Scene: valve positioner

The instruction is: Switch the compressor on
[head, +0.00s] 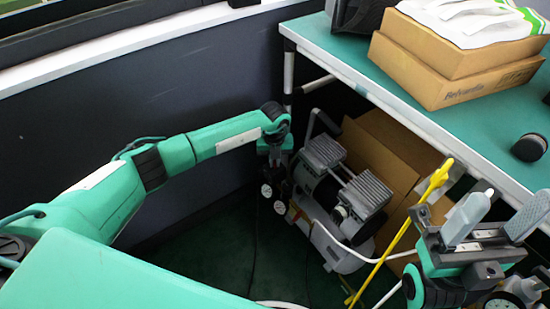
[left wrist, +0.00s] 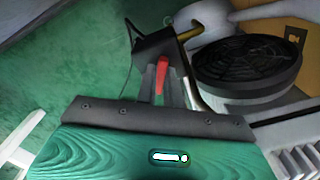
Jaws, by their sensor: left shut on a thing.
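The compressor (head: 320,205), a silver tank with ribbed grey motor heads on top, stands on the floor under the bench. My left gripper (head: 272,170) reaches down at its left end. In the left wrist view, a red switch lever (left wrist: 162,75) sticks out of a black box (left wrist: 160,42). The left gripper's fingers (left wrist: 161,90) are shut on this red lever, one on each side. Whether the lever is up or down I cannot tell. My right gripper (head: 497,222) is at the lower right with its grey fingers apart and nothing visible between them.
A yellow stick (head: 400,235) leans between the compressor and my right arm. A brown box (head: 380,150) stands behind the compressor. A green-topped bench (head: 410,100) overhangs it, carrying a carton (head: 455,75). A round black fan grille (left wrist: 248,65) is close beside the left fingers. White hose crosses the floor.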

